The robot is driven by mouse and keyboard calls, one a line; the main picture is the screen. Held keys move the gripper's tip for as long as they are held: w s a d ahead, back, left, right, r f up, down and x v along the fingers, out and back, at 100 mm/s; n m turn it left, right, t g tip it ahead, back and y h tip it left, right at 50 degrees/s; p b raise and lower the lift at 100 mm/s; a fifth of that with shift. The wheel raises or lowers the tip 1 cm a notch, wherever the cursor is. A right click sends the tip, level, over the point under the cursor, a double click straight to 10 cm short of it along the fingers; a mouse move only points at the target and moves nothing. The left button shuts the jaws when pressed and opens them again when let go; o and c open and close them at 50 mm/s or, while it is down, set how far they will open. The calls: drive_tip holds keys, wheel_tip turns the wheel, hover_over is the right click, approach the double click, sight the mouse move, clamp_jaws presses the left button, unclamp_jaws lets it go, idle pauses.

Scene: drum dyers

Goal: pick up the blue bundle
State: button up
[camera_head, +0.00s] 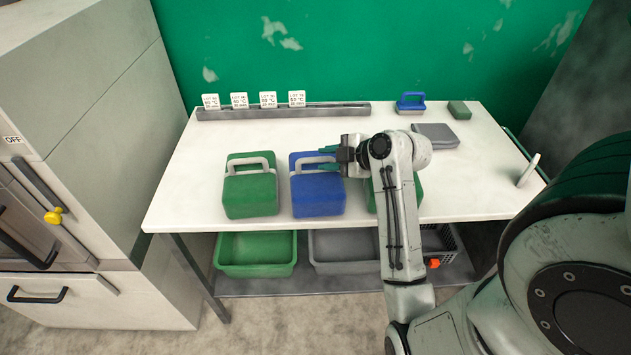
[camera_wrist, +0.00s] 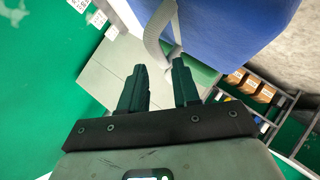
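The blue bundle (camera_head: 318,197) stands on the white table between two green bundles, with a pale grey handle (camera_head: 311,161) on top. My gripper (camera_head: 328,154) is at the right side of that handle, above the bundle. In the wrist view, the blue bundle (camera_wrist: 225,32) fills the upper right and its handle (camera_wrist: 152,35) curves down towards the gap between my fingertips. My gripper (camera_wrist: 159,76) is open there, with a clear gap between the fingers. I cannot tell whether a finger touches the handle.
A green bundle (camera_head: 250,195) stands left of the blue one; another (camera_head: 374,198) is partly hidden behind my arm. A smaller blue item (camera_head: 410,108), a green block (camera_head: 459,110) and a grey slab (camera_head: 434,135) lie at the back right. A card rail (camera_head: 330,109) runs along the back.

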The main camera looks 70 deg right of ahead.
sight(318, 160)
drive_tip(key=shift+p+x, duration=0.65)
drive_tip(key=shift+x, duration=1.9)
drive_tip(key=shift+s+d+f, duration=0.15)
drive_tip(key=shift+d, duration=0.05)
drive_tip(key=c, duration=0.6)
clamp_jaws()
drive_tip(key=shift+f, duration=0.1)
